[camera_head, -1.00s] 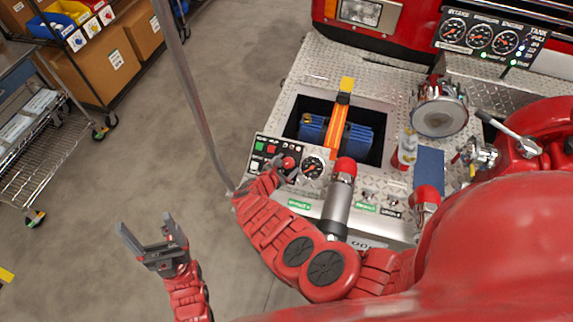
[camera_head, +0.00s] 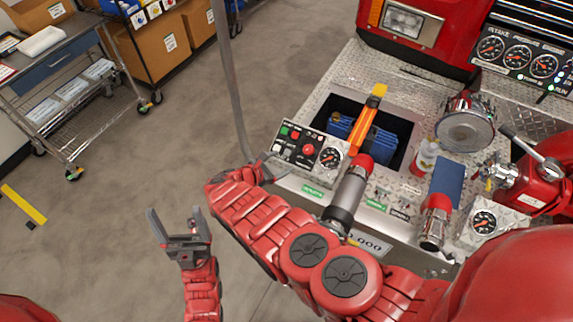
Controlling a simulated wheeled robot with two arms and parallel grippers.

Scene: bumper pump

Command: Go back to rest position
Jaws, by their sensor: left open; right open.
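My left gripper (camera_head: 180,225) is open and empty, above the bare floor at the lower left, with its fingers pointing up in the picture. My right arm comes in from the right and reaches across the front of the bumper. My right gripper (camera_head: 262,163) is at its end, just left of the control panel (camera_head: 298,158). It is small and partly hidden by my wrist, and I see nothing held in it. The panel's red knob (camera_head: 308,150) is in plain view and apart from the gripper.
A thin grey pole (camera_head: 232,85) runs down to beside my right gripper. The diamond-plate bumper (camera_head: 345,75) has a recess with a blue item (camera_head: 380,145) and an orange strap. A red-capped cylinder (camera_head: 350,190) stands near my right forearm.

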